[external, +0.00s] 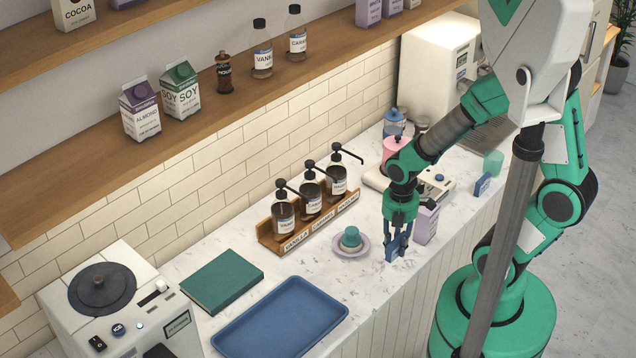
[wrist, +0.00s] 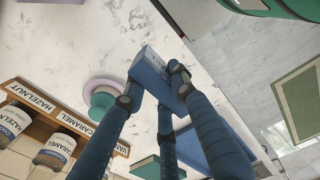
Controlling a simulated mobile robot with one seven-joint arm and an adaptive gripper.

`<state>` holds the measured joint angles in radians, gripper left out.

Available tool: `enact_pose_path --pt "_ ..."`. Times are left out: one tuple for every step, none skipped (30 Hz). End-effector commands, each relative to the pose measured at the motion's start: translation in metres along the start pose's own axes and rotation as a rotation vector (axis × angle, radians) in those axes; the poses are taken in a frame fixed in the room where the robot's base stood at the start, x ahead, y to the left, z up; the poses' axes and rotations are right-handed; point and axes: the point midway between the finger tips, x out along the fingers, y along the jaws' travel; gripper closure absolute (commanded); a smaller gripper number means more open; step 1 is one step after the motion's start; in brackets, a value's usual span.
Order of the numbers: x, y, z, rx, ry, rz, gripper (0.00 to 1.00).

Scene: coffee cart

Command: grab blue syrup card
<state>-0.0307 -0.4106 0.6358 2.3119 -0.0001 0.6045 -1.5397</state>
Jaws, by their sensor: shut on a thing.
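My gripper (external: 397,245) is at the front part of the marble counter, pointing down. Its fingers are shut on a small blue card (wrist: 150,62), which lies between the fingertips in the wrist view. In the external view the fingers and the card overlap, and any gap to the counter is hard to tell. The print on the held card cannot be read. Another small blue card (external: 483,185) stands farther back on the counter, near a green cup (external: 493,162).
A lilac carton (external: 426,224) stands close to the right of my gripper. A green cup on a lilac saucer (external: 364,248) is to its left. Syrup bottles stand in a wooden rack (external: 323,229) behind. A blue tray (external: 281,318) and green book (external: 222,281) lie at left.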

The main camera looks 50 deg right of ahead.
Motion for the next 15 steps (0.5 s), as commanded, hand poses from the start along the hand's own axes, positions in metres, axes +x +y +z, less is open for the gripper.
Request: enact_pose_path --pt "-0.0049 0.0001 0.0000 0.000 0.000 0.001 1.00" --pt "-0.0065 0.0000 0.0000 0.000 0.000 0.001 1.00" --pt "-0.0081 -0.0001 0.0000 0.000 0.000 0.001 1.00" --pt "-0.0090 -0.0001 0.0000 0.000 0.000 0.001 1.00" --pt "-0.0096 -0.0001 0.0000 0.000 0.000 0.001 1.00" --pt "-0.0101 -0.0002 0.0000 0.000 0.000 0.000 1.00" --pt "-0.0102 -0.0002 0.0000 0.000 0.000 0.000 1.00" --pt "-0.0102 -0.0002 0.0000 0.000 0.000 0.000 1.00" --pt "-0.0101 -0.0002 0.0000 0.000 0.000 0.000 1.00" --pt "-0.0101 -0.0002 0.0000 0.000 0.000 0.000 1.00" --pt "-0.0100 -0.0002 0.0000 0.000 0.000 0.000 1.00" --pt "-0.0100 -0.0002 0.0000 0.000 0.000 0.000 1.00" --pt "-0.0100 -0.0002 0.0000 0.000 0.000 0.000 1.00" --pt "-0.0100 -0.0002 0.0000 0.000 0.000 0.000 1.00" --pt "-0.0100 -0.0001 0.0000 0.000 0.000 0.000 1.00"
